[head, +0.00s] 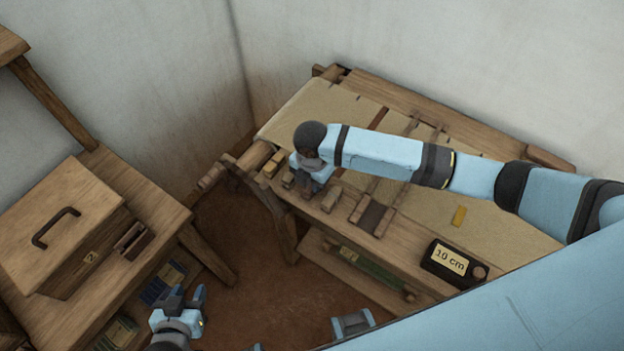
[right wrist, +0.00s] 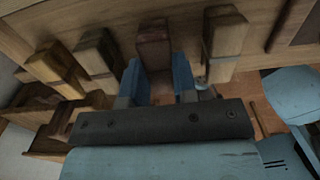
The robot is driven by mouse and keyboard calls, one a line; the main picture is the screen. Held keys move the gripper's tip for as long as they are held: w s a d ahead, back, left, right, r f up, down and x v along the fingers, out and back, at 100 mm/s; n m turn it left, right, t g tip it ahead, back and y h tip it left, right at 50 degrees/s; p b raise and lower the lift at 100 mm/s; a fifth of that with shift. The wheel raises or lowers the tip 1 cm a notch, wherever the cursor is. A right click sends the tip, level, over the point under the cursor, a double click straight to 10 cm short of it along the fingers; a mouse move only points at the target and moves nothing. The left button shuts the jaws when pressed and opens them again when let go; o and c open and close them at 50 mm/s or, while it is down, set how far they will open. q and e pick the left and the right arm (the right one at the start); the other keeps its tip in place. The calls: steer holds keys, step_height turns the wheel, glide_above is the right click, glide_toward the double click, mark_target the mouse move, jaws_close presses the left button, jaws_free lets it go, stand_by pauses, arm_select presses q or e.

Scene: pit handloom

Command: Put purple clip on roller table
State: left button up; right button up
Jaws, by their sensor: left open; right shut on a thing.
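A dark plum-brown clip (right wrist: 153,45) is between the two blue fingers of my right gripper (right wrist: 158,80), which is shut on it. The clip stands in a row of lighter wooden clips along the edge of the loom table (head: 410,248). In the head view my right gripper (head: 310,178) points down at that edge and mostly hides the clip. I cannot tell whether the clip is clear of the wood. My left gripper (head: 180,305) is open and empty, low over the floor at the lower left. Which surface is the roller table is not clear; a wooden roller (head: 213,174) shows at the loom's left end.
Lighter clips (head: 331,199) stand close on both sides of my right gripper. A black box marked 10 cm (head: 453,264) sits on the loom's front edge. A lidded wooden box (head: 62,225) stands on the left table (head: 158,205). Brown floor lies open between the tables.

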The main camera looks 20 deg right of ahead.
steer(key=shift+f, duration=0.25)
steer(key=o, duration=0.9)
steer(key=shift+f, duration=0.1)
step_height(320, 180, up, 12)
stand_by(0.4)
